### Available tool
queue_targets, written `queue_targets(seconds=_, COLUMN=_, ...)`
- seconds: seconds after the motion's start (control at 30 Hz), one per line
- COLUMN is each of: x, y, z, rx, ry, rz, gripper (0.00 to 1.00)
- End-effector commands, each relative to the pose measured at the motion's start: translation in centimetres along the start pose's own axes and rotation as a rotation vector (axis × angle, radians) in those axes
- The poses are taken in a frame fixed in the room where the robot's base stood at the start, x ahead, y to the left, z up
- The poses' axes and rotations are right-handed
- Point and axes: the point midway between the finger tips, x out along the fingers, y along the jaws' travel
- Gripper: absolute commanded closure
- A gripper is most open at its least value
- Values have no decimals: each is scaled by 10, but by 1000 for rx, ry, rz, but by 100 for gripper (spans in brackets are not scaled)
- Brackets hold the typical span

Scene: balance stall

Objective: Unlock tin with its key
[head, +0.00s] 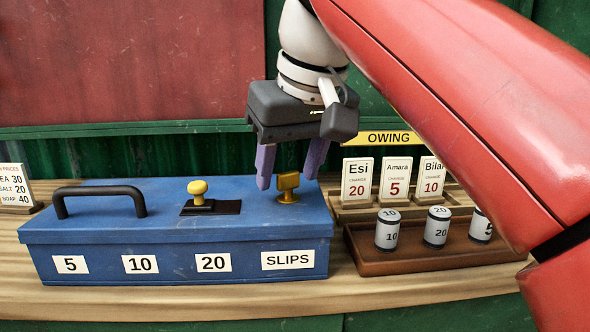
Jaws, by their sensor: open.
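The blue tin (180,226) stands on the wooden counter with its lid down. Its front bears labels 5, 10, 20 and SLIPS. A black handle (98,192) is on the lid's left, and a yellow knob (198,188) on a black plate is in the middle. The yellow key (288,184) stands upright at the lid's right, its flat bow up and its lower end at a small yellow base. My gripper (289,184) is open above the tin's right end, purple fingers pointing down. The fingertips appear on either side of the key's bow; contact is not clear.
A brown tray (400,262) with several numbered cylinders stands right of the tin. Behind it are name cards (394,180) under a yellow OWING sign (383,138). A price card (15,187) stands far left. My red arm covers the right side.

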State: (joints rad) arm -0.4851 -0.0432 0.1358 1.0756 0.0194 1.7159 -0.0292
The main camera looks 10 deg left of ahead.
Motion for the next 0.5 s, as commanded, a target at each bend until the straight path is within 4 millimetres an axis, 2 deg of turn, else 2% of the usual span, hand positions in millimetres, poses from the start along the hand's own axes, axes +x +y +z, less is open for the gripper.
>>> queue_targets(seconds=0.2, x=0, y=0, z=0, rx=0, ry=0, rz=0, gripper=50)
queue_targets(seconds=0.5, x=0, y=0, z=0, rx=0, ry=0, rz=0, gripper=90)
